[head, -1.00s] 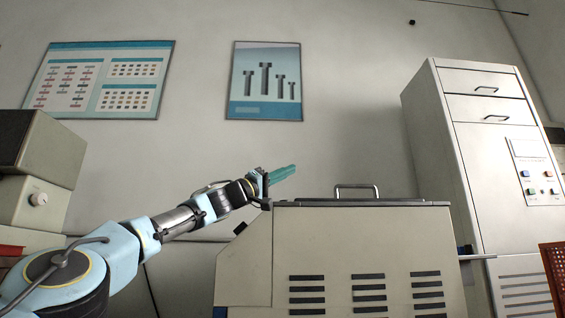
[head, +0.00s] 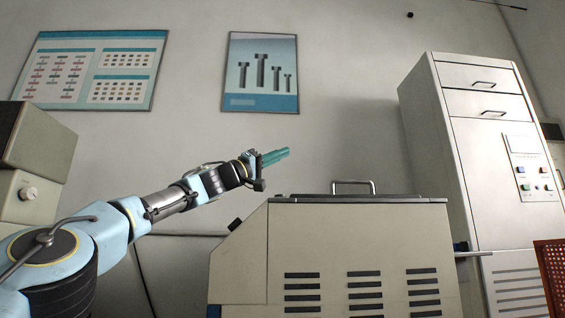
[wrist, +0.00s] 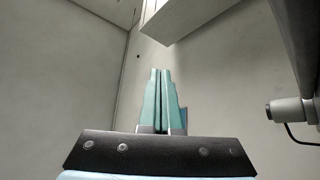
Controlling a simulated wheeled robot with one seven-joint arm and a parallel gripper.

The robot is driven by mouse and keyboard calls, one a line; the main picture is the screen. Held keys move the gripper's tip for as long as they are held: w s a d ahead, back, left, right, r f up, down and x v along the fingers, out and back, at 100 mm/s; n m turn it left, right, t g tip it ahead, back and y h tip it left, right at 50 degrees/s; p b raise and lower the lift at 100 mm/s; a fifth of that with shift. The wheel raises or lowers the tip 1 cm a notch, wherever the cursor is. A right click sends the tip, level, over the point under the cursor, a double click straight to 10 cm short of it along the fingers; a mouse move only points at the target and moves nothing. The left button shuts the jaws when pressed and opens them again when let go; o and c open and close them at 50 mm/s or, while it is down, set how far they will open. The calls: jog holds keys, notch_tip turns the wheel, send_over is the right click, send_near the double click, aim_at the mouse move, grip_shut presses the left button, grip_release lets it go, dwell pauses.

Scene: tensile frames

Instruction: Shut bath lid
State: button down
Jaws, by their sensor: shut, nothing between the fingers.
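The bath is a large beige box (head: 355,245) with dark vent slots at the centre right of the head view. Its lid (head: 415,199) is a thin dark-edged slab lying flat along the top, with a metal bar handle (head: 353,187) standing up from it. From this low angle I cannot see any gap under the lid. My gripper (head: 288,152) has teal fingers and is shut and empty. It is above and left of the handle in the picture, apart from the lid. In the wrist view the fingers (wrist: 160,85) lie side by side, touching nothing.
A tall beige cabinet (head: 490,190) stands right of the bath. Beige equipment (head: 35,150) is at the left edge, and a red perforated panel (head: 552,270) at the lower right. In the wrist view a grey cylindrical fitting with a cable (wrist: 290,110) is at the right.

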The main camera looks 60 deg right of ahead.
jog(key=w+a+f+b, duration=0.3)
jog(key=w+a+f, duration=0.1)
jog(key=w+f, duration=0.2)
jog(key=shift+f, duration=0.2)
